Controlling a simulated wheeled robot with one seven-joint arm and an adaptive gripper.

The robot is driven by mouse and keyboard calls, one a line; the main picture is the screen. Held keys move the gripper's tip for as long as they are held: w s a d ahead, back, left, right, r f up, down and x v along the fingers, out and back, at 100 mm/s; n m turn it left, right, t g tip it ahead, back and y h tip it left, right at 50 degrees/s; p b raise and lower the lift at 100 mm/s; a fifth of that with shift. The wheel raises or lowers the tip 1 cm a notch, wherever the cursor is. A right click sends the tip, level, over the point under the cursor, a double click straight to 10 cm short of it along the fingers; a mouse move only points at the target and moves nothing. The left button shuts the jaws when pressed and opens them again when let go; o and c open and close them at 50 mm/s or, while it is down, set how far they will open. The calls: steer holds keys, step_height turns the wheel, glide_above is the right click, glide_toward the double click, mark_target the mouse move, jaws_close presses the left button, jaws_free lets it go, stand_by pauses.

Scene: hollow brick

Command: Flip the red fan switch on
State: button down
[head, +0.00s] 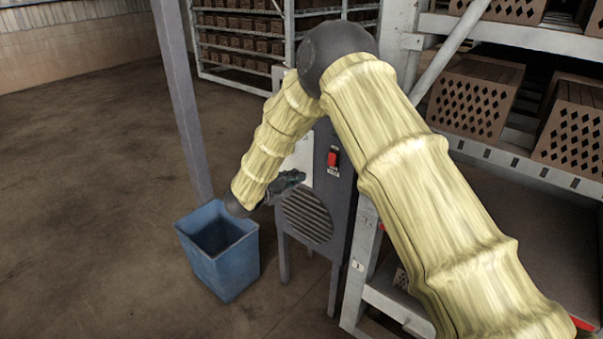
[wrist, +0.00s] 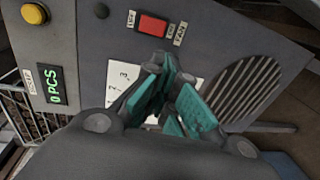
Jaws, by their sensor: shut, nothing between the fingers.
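The red fan switch (head: 333,158) is on the dark face of a grey cabinet (head: 329,191), above a slotted vent. In the wrist view the red switch (wrist: 153,25) lies near the top, with small labels around it, one reading FAN. Whether it is on or off I cannot tell. My gripper (head: 299,176) is in front of the cabinet, left of and slightly below the switch in the head view. In the wrist view its teal fingers (wrist: 170,82) are shut and empty, below the switch and seemingly apart from it. They partly cover a white numbered plate.
A yellow button (wrist: 33,13) and a green "0 PCS" display (wrist: 56,84) are on the same cabinet. A blue bin (head: 222,262) stands on the floor below my gripper. A grey post rises behind the bin. Shelves with hollow bricks (head: 475,98) stand at right. The left floor is clear.

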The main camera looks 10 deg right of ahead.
steer(key=p+x, duration=0.3)
steer(key=x, duration=0.9)
steer(key=shift+w+d+f+p, duration=0.1)
steer(key=shift+w+d+p, duration=0.15)
steer(key=shift+p, duration=0.1)
steer(key=shift+f, duration=0.1)
steer(key=shift+w+d+f+t+h+b, duration=0.25)
steer(key=shift+t+h+b, duration=0.2)
steer(key=shift+b, duration=0.25)
steer(key=f+b+v, duration=0.2)
steer(key=v, duration=1.1)
steer(key=shift+s+a+f+b, duration=0.2)
steer(key=shift+a+f+b, duration=0.1)
steer(key=shift+a+f, duration=0.05)
